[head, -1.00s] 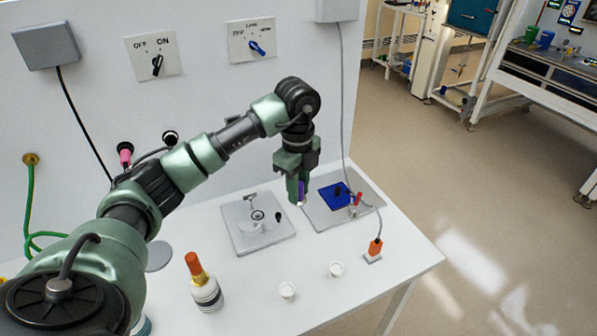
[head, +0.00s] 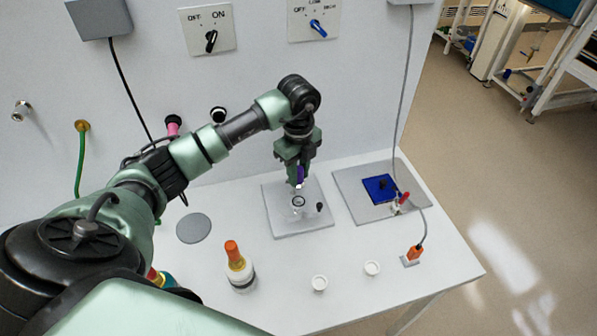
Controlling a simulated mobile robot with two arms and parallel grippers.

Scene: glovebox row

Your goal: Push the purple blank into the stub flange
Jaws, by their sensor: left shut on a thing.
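My left gripper (head: 298,163) points down and is shut on the purple blank (head: 299,174), a slim purple piece with a pale lower end. The gripper hides part of it. It is held above the rear part of a grey plate, just behind a small dark-rimmed ring fixture (head: 298,202) in the picture. I cannot tell the exact height gap. A short stub with a black rim and pale face (head: 217,114) sticks out of the wall, left of the gripper. I cannot tell for sure which of these is the stub flange. My right gripper is not in view.
The grey plate (head: 285,226) also carries a black knob (head: 319,207). To its right lies a plate with a blue square (head: 380,188). A pink fitting (head: 172,125) is on the wall.

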